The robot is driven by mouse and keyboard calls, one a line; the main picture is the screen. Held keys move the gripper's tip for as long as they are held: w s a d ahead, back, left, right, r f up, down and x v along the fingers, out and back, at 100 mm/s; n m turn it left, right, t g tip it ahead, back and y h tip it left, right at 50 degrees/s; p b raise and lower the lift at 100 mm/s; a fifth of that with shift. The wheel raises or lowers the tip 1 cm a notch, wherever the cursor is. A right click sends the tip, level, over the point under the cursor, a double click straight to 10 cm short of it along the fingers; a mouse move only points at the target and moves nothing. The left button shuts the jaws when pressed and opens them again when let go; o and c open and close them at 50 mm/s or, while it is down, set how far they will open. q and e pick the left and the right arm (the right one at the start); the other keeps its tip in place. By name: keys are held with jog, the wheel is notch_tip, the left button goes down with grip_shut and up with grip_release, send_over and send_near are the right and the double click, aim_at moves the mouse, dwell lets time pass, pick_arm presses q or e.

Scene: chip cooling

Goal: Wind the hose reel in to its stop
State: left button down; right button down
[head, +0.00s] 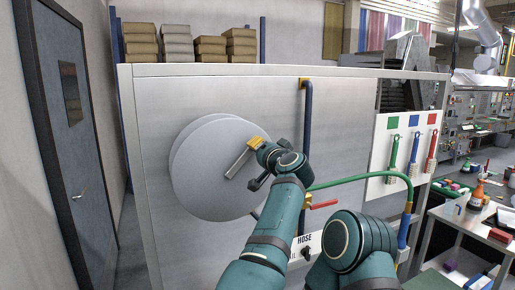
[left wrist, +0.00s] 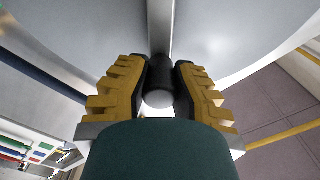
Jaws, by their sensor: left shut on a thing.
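The hose reel (head: 200,180) is a large grey disc on the panel left of centre in the head view. A light grey crank bar (head: 237,165) lies across its face, tilted, with its upper end towards the upper right. My left gripper (head: 256,143) is at that upper end. In the left wrist view its yellow fingers with black pads (left wrist: 161,82) are closed on both sides of a dark round crank handle (left wrist: 159,93). My right gripper is not in view.
A valve with a red lever (head: 323,205) and a blue pipe (head: 308,130) are close right of my left arm. A HOSE sign (head: 308,240) is below. Several brushes hang on a white board (head: 403,155) at right. A door (head: 70,150) stands at left.

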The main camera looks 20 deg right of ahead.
pick_arm(q)
jog(key=shift+d, duration=0.15)
dwell(0.3)
jog(key=c, duration=0.7)
grip_release()
jog(key=shift+s+r, duration=0.1)
jog(key=shift+s, duration=0.1)
jog(key=shift+w, duration=0.15)
